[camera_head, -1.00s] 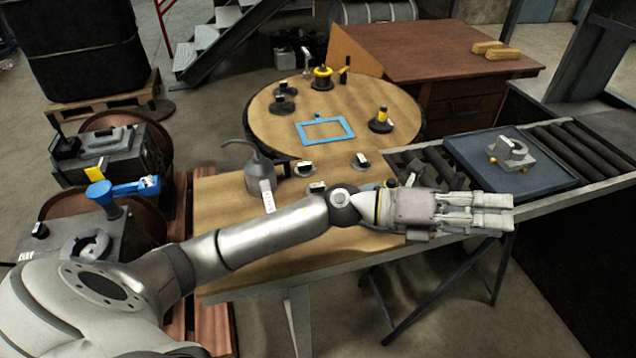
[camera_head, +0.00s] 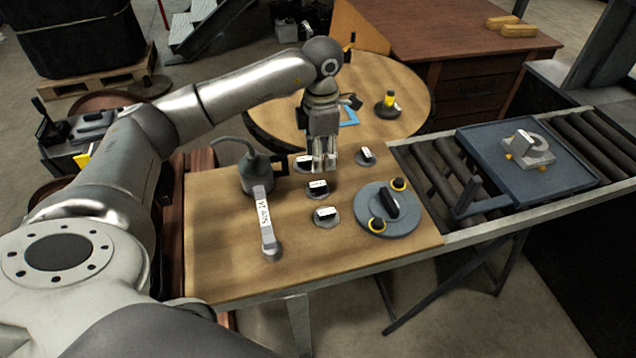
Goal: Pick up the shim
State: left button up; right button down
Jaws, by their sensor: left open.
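Several small dark discs with black, white-labelled grips lie on the wooden bench top; I cannot tell which is the shim, as the labels are too small to read. One disc (camera_head: 303,163) lies just left of my left gripper, one (camera_head: 366,156) to its right, one (camera_head: 318,190) just in front, and one (camera_head: 326,216) nearer to me. My left gripper (camera_head: 325,165) points down over the bench's far part, open with nothing seen between its fingers. Whether its fingertips touch anything is unclear. My right gripper is not in view.
A large grey disc (camera_head: 391,212) with yellow-ringed knobs lies right of the small discs. A blue tray (camera_head: 540,185) with a metal block (camera_head: 530,149) sits on the roller conveyor. The bench's front is clear.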

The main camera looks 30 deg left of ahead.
aim_at(320, 183)
pick_arm(q)
notch_tip(320, 183, down, 4)
jog(key=shift+s+r+p, duration=0.1)
jog(key=shift+r+p, duration=0.05)
jog(key=shift+p, duration=0.15)
notch_tip(320, 183, down, 5)
jog(key=shift+r+p, duration=0.1)
jog(key=shift+p, duration=1)
jog(key=shift+f, duration=0.45)
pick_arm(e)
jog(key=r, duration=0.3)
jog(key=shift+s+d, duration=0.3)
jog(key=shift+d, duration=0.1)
pick_arm(q)
jog(key=shift+c, duration=0.2)
grip_shut()
